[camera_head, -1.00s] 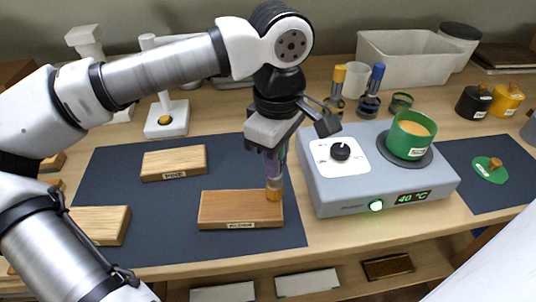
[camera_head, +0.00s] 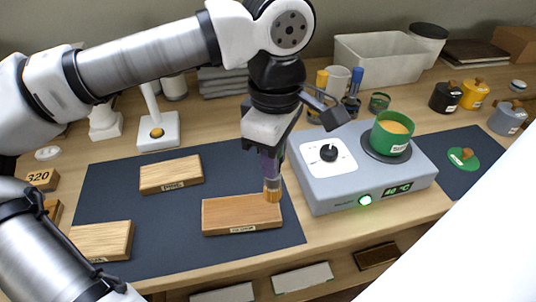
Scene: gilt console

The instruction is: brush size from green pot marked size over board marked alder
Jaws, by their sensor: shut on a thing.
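My gripper (camera_head: 271,148) is shut on a brush with a purple handle and an orange-tan tip (camera_head: 272,190). The brush points down, its tip at the right end of the front board (camera_head: 235,212), seemingly touching it. That board's front label is too small to read surely. The green pot (camera_head: 390,134) stands open on the round plate of the grey heater (camera_head: 340,192), with amber liquid inside and a partly readable label. The heater's display reads 40 °C and its green light is lit. The green lid (camera_head: 463,158) lies on the right mat.
Two other boards, one behind (camera_head: 171,174) and one at left (camera_head: 103,240), share the dark mat (camera_head: 215,160). Two brushes, yellow (camera_head: 321,80) and blue (camera_head: 355,84), stand behind the heater. Black (camera_head: 446,97), yellow (camera_head: 474,95) and grey (camera_head: 506,119) pots stand at right.

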